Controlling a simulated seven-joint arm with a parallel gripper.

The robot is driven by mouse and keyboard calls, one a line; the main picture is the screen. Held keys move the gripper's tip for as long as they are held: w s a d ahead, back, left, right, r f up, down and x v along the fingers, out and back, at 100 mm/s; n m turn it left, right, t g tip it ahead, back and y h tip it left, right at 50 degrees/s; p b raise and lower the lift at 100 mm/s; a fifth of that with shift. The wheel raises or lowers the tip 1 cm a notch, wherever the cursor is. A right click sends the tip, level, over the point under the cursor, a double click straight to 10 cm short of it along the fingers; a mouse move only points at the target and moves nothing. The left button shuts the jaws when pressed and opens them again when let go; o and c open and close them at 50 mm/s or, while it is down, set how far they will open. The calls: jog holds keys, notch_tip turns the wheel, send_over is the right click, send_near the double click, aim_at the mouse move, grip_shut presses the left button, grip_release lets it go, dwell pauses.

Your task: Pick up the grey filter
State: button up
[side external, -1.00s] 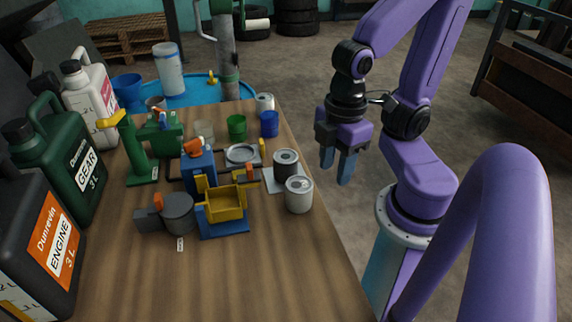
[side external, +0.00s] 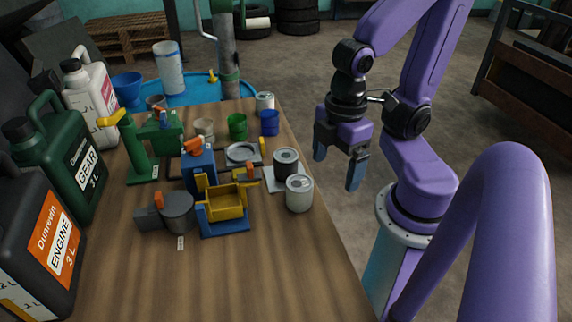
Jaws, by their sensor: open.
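My gripper (side external: 338,170) hangs open and empty, fingers pointing down, off the right side of the wooden table. A light grey can (side external: 299,194) stands upright near the table's right edge, left of my gripper in the picture. A can with a dark band (side external: 286,164) stands just behind it on a pale sheet. A darker grey cylinder (side external: 179,213) sits at left beside a dark block, and another pale can (side external: 264,103) stands at the far right corner. I cannot tell for certain which of these is the grey filter.
Green (side external: 237,127) and blue (side external: 269,123) cups are at the back. Large jugs (side external: 68,165) line the left. The table's front (side external: 230,285) is clear.

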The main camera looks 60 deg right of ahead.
jog(key=m, duration=0.2)
notch_tip(320, 180, up, 6)
jog(key=m, duration=2.9)
send_over(286, 154)
notch_tip(286, 154, down, 12)
jog(key=shift+s+r, duration=0.1)
jog(key=shift+r, duration=0.1)
jog(key=shift+a+f, duration=0.1)
jog(key=shift+f, duration=2.9)
jog(key=shift+c, duration=0.2)
jog(key=c, duration=1.2)
jog(key=shift+c, duration=0.2)
jog(key=shift+r, duration=0.15)
